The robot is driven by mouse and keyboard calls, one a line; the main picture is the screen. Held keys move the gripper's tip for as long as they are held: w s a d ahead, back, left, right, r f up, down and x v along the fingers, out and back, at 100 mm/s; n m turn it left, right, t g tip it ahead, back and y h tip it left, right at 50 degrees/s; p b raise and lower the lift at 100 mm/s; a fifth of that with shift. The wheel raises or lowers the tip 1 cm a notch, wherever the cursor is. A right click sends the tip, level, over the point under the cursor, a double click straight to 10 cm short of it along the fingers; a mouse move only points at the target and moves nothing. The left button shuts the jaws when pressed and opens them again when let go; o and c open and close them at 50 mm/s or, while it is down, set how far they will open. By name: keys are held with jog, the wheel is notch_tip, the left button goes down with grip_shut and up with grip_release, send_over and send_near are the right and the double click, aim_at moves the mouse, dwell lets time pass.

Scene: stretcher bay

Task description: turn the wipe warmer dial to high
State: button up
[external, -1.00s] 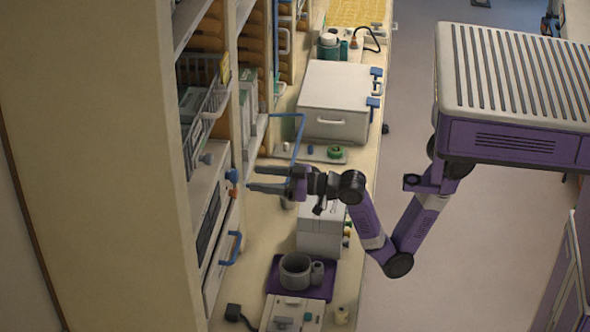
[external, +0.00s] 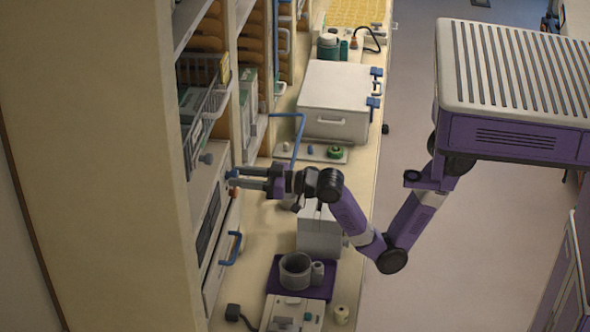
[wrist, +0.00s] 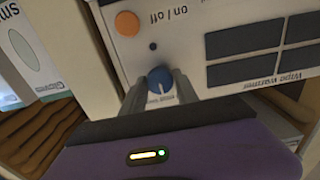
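The wipe warmer (wrist: 223,39) is a pale panel that appears upside down in the wrist view, with its name printed on it. Its blue dial (wrist: 160,78) has a pale pointer mark that faces the lower part of the wrist picture. In the external view the warmer (external: 207,188) stands in the shelf unit at left. My gripper (wrist: 160,92) is open, with one finger on each side of the dial. I cannot tell whether the fingers touch it. In the external view my gripper (external: 234,179) reaches the warmer's front and hides most of the dial.
An orange on/off knob (wrist: 127,23) and dark rectangular panels (wrist: 245,72) sit close by the dial. A blue handle (external: 232,248) sticks out below. The counter holds a white box (external: 335,103) and a purple tray (external: 279,291) with a grey mug.

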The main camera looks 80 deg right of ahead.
grip_shut()
jog(key=shift+f+m, duration=0.1)
jog(key=shift+m, duration=0.2)
jog(key=shift+m+b, duration=2.3)
jog(key=shift+m, duration=1.5)
